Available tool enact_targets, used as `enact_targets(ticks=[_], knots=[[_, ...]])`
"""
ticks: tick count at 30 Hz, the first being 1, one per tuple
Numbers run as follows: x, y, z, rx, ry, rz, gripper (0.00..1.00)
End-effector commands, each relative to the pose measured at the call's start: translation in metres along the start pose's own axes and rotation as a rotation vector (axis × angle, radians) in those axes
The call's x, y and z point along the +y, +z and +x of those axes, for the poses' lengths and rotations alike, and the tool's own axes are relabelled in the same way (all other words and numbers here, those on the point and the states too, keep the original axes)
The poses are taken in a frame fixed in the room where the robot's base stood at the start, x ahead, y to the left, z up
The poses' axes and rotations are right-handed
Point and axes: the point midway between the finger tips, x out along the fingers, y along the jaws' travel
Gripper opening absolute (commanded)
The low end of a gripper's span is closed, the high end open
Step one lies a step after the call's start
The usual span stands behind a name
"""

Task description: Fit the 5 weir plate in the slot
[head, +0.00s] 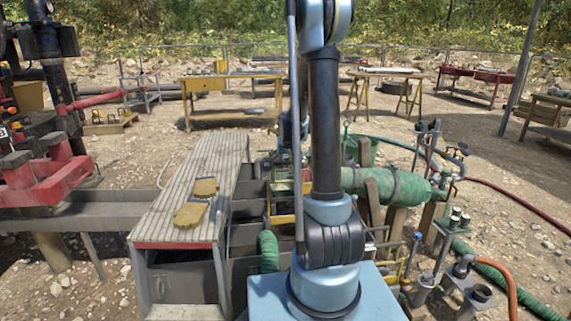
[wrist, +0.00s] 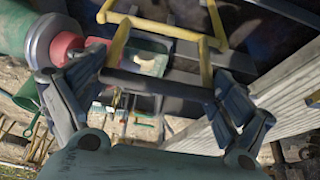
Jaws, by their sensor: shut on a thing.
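In the wrist view my gripper (wrist: 158,92) has its two dark fingers wide apart, one at each end of a narrow dark bar, the weir plate (wrist: 158,84), seen nearly edge-on. The fingers are shut on it. A bent yellow frame (wrist: 165,30) is close beyond the plate; I cannot tell whether they touch. The dark-walled mud tank (head: 245,238) lies below and left of my arm in the head view. My arm hides the gripper and plate there. I cannot make out the slot or any plate number.
A slatted walkway (head: 200,165) with two yellow gloves (head: 190,214) runs along the tank's left. A green hose (head: 268,252) lies at the tank's near side. A green pump cylinder (head: 400,187), pipes and valves crowd the right. Open gravel lies behind.

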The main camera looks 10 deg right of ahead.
Motion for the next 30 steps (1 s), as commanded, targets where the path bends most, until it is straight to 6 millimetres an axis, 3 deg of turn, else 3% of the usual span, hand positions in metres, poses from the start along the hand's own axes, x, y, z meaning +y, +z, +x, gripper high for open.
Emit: enact_targets(ticks=[9,23,30], knots=[[0.000,0.006,0.016,0.000,0.000,0.000,0.45],[0.000,0.008,0.019,0.000,0.000,0.000,0.45],[0.000,0.012,0.030,0.000,0.000,0.000,0.45]])
